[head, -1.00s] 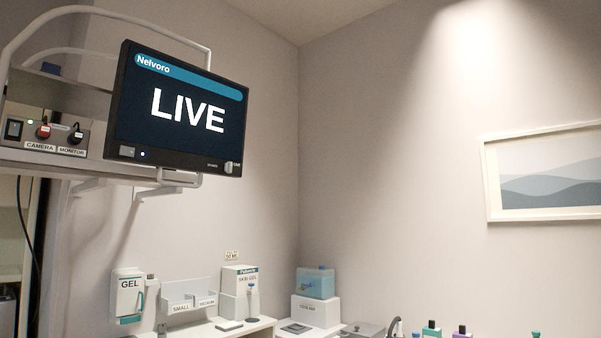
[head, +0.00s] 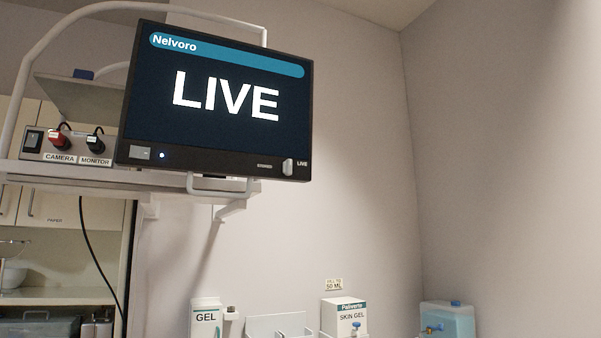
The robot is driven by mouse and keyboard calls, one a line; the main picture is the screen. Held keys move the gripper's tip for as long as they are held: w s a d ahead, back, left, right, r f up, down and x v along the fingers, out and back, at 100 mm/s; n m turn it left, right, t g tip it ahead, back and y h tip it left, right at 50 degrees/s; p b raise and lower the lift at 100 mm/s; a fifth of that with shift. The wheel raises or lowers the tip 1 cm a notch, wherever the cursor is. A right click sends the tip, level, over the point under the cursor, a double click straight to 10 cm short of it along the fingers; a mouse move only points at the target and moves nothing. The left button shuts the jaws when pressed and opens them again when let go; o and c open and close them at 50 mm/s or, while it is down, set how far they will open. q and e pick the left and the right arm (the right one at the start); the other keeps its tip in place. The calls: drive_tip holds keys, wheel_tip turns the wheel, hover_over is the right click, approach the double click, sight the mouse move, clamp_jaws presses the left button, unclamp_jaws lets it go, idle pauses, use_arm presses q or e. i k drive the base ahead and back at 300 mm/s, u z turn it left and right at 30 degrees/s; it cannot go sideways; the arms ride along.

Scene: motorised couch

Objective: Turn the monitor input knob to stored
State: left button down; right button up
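The monitor (head: 220,100) hangs on a white frame in the upper left of the head view, and its screen reads LIVE. The input knob (head: 288,167) is a small light-coloured piece at the lower right of the monitor's bezel. No other knob label is readable. Neither of my grippers is in view.
A shelf (head: 110,178) left of the monitor holds a box with plugs labelled CAMERA and MONITOR (head: 95,160). A black cable (head: 95,255) hangs below it. A gel dispenser (head: 206,318) and a skin gel box (head: 344,316) stand lower down.

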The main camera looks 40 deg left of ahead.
sight(287, 165)
drive_tip(key=u, duration=0.9)
drive_tip(key=i, duration=1.05)
drive_tip(key=u, duration=1.15)
